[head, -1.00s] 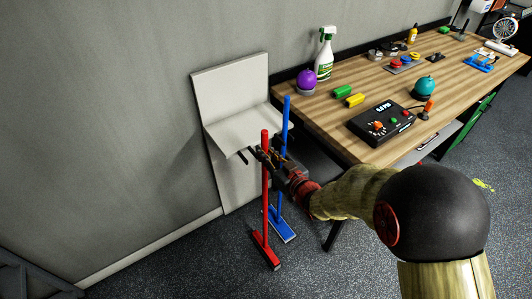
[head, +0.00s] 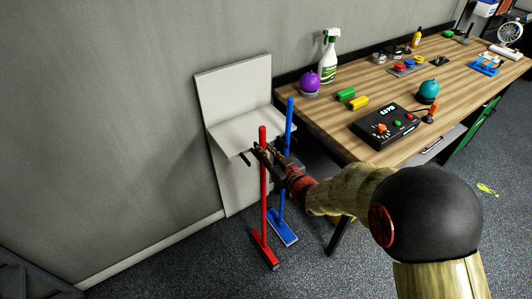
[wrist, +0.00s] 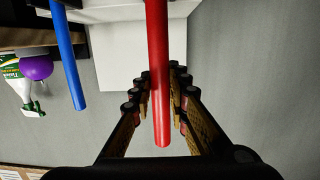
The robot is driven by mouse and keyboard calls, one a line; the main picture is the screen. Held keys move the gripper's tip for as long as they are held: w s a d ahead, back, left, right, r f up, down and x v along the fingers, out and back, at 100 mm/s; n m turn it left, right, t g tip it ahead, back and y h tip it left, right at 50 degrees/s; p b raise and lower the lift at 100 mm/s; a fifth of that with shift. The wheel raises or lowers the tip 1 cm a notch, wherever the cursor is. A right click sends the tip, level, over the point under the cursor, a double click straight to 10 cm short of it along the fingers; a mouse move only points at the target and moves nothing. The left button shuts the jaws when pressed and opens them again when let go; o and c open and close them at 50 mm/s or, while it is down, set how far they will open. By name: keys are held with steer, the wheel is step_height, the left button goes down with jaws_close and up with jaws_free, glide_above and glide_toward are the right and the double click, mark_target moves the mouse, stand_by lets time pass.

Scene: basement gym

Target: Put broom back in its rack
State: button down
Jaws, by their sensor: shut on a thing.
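The rack (head: 232,97) is a pale panel against the wall, with a ledge and dark prongs under the ledge's front edge. My gripper (head: 264,153) is shut around the upper handle of the red broom (head: 264,195), just in front of the prongs. The red broom is nearly upright, with its head low, at or near the floor; contact is unclear. In the wrist view, the red handle (wrist: 158,70) runs between my two fingers (wrist: 163,85). The blue broom (head: 289,120) stands just behind and right of it; whether the rack holds it is hidden.
A wooden workbench (head: 330,115) stands to the right, holding a spray bottle (head: 329,58), a purple ball (head: 310,81), a black control box (head: 385,127) and other small items. The wall (head: 110,110) is close on the left. Floor in front of the brooms is clear.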

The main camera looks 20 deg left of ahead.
steer(key=r+b+x, duration=0.1)
steer(key=b+x, duration=0.1)
steer(key=x, duration=0.7)
steer(key=shift+a+r, duration=0.25)
stand_by(0.9)
steer(key=shift+f+b, duration=0.6)
steer(key=c, duration=1.6)
jaws_free()
steer(key=shift+c, duration=0.2)
steer(key=shift+f, duration=0.1)
steer(key=v, duration=1.2)
